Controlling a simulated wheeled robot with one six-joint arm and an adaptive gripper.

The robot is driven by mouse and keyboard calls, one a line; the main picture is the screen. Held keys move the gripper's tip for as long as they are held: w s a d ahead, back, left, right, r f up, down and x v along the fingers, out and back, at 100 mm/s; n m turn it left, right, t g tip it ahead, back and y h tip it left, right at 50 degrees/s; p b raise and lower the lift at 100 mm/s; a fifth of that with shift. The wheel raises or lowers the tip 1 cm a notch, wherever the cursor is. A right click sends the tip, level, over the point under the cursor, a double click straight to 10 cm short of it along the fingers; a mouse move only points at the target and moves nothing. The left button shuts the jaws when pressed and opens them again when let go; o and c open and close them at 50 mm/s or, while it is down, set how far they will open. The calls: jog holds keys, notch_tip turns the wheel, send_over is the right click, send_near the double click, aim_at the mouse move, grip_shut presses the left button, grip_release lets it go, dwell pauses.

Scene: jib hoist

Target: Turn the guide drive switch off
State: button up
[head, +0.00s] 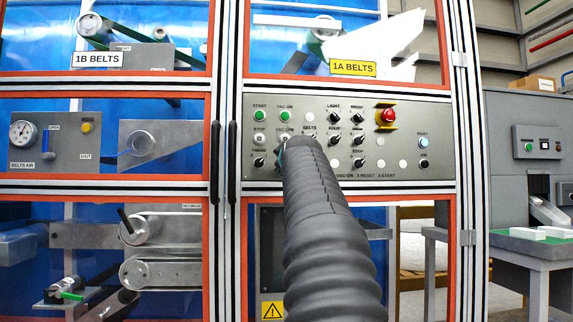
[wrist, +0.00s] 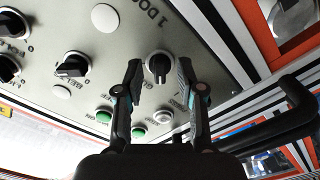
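A grey control panel (head: 350,170) carries buttons and black rotary knobs. In the wrist view a round knob with a dark grip bar (wrist: 158,67) sits between my fingers; its label is partly hidden and seems to begin "GU", which fits the guide drive switch. The bar runs roughly up and down in that view. My gripper (wrist: 159,75) is open, one finger on each side of the knob, with small gaps visible. In the head view my arm covers most of the gripper and this part of the panel.
Green buttons (wrist: 138,131) and a white button (wrist: 163,117) lie close to my fingers. Other black knobs (wrist: 72,66) are to the left. A red emergency button (head: 388,115) is at the panel's upper right. Black door handles (head: 231,162) stand out left of the panel.

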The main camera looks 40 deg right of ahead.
jog(key=v, duration=1.2)
jog(key=shift+f, duration=0.1)
dwell(0.4)
